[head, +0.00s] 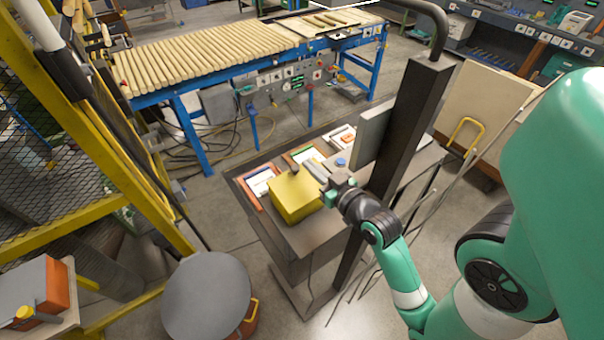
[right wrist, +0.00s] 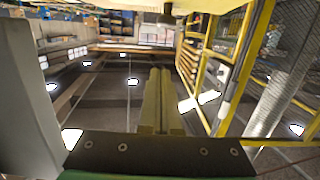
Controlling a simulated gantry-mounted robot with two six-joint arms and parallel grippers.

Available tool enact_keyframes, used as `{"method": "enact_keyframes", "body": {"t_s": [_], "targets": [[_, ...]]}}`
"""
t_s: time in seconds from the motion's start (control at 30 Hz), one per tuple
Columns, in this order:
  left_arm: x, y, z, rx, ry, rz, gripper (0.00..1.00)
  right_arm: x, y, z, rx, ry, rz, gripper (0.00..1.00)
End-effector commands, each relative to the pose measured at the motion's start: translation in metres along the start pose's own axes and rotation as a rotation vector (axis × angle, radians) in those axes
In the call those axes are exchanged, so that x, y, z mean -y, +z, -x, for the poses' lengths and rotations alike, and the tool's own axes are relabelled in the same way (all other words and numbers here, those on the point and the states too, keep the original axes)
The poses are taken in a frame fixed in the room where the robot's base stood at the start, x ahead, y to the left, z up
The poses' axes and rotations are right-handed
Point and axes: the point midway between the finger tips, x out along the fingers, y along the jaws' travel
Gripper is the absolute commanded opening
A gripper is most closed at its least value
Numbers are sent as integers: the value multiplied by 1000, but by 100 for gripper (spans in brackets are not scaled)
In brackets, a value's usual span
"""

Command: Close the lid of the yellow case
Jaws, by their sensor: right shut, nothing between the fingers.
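The yellow case (head: 296,200) sits on a dark workbench in the head view. Its top face looks flat, and a small dark knob or latch shows at its far edge; I cannot tell whether the lid is fully down. My right gripper (head: 314,168) is at the case's right side, close to its far right corner; I cannot tell whether it touches. In the right wrist view its two fingers (right wrist: 158,100) lie together, with nothing between them. A yellow surface, probably the case (right wrist: 205,5), crosses the top of that view. My left gripper is not in view.
The dark workbench (head: 300,240) also holds flat trays behind the case and a blue-topped item (head: 340,162). A dark upright post (head: 408,130) and a grey panel stand right of the case. A round grey stool (head: 207,297) and yellow fence frame are at left.

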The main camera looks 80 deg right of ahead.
Motion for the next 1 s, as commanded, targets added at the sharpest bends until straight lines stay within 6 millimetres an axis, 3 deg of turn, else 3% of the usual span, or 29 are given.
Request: {"method": "enact_keyframes", "body": {"t_s": [0.17,0.2,0.4,0.83,1.0], "targets": [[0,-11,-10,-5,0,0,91,1,-5,-39,3,-2,-1,0],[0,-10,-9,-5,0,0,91,1,4,-43,9,-2,-2,0],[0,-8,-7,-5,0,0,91,0,31,-47,6,-1,-1,0],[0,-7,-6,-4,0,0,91,0,38,-49,3,-1,-1,0],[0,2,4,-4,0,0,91,0,55,-58,5,-1,-1,0]]}}
